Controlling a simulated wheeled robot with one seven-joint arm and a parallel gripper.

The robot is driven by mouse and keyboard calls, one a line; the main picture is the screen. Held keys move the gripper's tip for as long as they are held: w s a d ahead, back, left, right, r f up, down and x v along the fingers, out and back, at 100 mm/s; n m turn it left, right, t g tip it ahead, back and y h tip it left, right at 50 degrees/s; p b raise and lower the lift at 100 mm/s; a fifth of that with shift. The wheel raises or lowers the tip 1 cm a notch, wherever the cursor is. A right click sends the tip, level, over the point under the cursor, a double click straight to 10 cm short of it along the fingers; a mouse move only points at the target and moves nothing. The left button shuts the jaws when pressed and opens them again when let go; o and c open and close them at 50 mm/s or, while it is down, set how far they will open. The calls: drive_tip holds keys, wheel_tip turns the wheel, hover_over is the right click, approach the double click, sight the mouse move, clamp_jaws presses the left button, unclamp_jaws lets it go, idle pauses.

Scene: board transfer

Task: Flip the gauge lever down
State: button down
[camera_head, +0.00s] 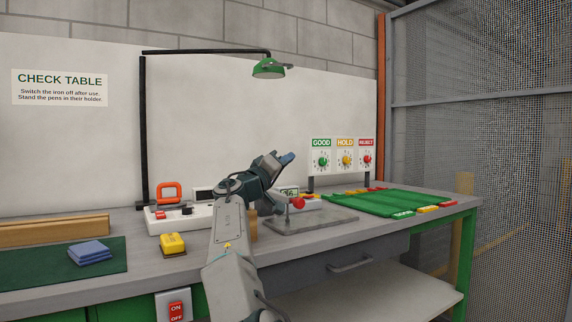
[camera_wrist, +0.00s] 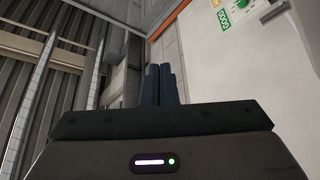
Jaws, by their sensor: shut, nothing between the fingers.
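The gauge stands on a flat grey plate (camera_head: 325,221) in the middle of the bench. A red ball knob (camera_head: 298,203), which looks like the end of its lever, shows just right of my arm. A small display (camera_head: 289,191) is behind the knob. My arm hides the left part of the gauge, so I cannot tell the lever's full angle. My gripper (camera_head: 287,158) is raised above and behind the knob, apart from it, pointing up and right. Its blue fingers are together and empty, as the wrist view also shows (camera_wrist: 160,72). The gauge is not in the wrist view.
A green mat (camera_head: 375,203) with coloured blocks along its edges lies to the right. Three dial signs (camera_head: 345,158) stand behind it. A green lamp (camera_head: 268,68) hangs above. A white power strip (camera_head: 180,218) and a yellow block (camera_head: 172,243) are left of my arm.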

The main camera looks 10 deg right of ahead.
drive_tip(key=s+d+r, duration=0.6)
drive_tip(key=d+r, duration=0.2)
drive_tip(key=d, duration=0.1)
drive_tip(key=shift+s+d+r, duration=0.15)
drive_tip(key=shift+d+r, duration=0.2)
drive_tip(key=shift+d, duration=0.05)
drive_tip(key=shift+d, duration=0.1)
drive_tip(key=s+d+f+m+g+y+p, duration=0.1)
drive_tip(key=s+d+g+p, duration=0.1)
drive_tip(key=d+p, duration=0.25)
drive_tip(key=s+d+f+m+g+y+p, duration=0.1)
drive_tip(key=d+f+g+y+p, duration=0.15)
drive_tip(key=d, duration=0.25)
drive_tip(key=s+f+g+y+p, duration=0.1)
drive_tip(key=s+f+y+p, duration=0.35)
drive_tip(key=s+p, duration=0.2)
drive_tip(key=s+a+f+n+g+y+p, duration=0.1)
drive_tip(key=s+a+f+y+p, duration=0.3)
drive_tip(key=s+a+p, duration=0.6)
drive_tip(key=s+a+f+n+g+y+p, duration=0.2)
drive_tip(key=s+a+p, duration=0.8)
drive_tip(key=s, duration=1)
wheel_tip(320, 180, down, 3)
drive_tip(key=a+g+y, duration=0.2)
drive_tip(key=y, duration=0.1)
drive_tip(key=shift+s+g, duration=0.3)
drive_tip(key=shift+g, duration=0.05)
